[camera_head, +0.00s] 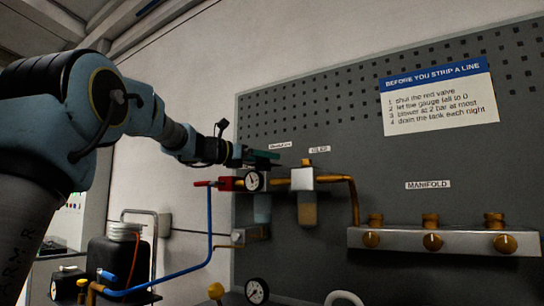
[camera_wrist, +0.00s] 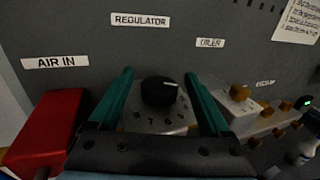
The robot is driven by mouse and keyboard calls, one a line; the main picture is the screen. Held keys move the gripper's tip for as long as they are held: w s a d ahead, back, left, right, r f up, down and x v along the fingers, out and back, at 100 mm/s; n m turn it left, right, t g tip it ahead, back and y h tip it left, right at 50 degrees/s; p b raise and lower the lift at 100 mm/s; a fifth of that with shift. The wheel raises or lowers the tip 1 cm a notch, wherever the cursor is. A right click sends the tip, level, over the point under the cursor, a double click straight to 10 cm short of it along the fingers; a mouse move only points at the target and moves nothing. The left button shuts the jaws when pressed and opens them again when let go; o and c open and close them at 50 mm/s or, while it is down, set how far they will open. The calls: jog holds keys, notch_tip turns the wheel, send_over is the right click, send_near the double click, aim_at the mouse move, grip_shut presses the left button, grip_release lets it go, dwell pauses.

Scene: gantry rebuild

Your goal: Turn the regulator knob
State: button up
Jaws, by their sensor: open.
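The regulator knob (camera_wrist: 159,91) is a round black knob with a pale pointer mark, on a light plate with printed numbers, below the REGULATOR label (camera_wrist: 141,20). In the wrist view it lies between the two green fingers of my gripper (camera_wrist: 160,76), with a gap on each side. The fingers are open and hold nothing. In the head view my gripper (camera_head: 262,156) is above the pressure gauge (camera_head: 253,181) at the regulator, and the knob is hidden there by my gripper.
A red block (camera_wrist: 48,128) under the AIR IN label is left of the knob. The oiler (camera_head: 302,178) stands close on the right. A manifold (camera_head: 446,241) with brass knobs is farther right. A blue hose (camera_head: 209,232) hangs below left. The pegboard (camera_head: 380,150) backs everything.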

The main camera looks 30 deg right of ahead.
jog(key=shift+w+d+p, duration=0.15)
jog(key=shift+d+p, duration=0.05)
jog(key=shift+d, duration=0.6)
jog(key=shift+w+d+p, duration=0.1)
jog(key=shift+d+p, duration=0.05)
jog(key=shift+d, duration=0.65)
grip_shut()
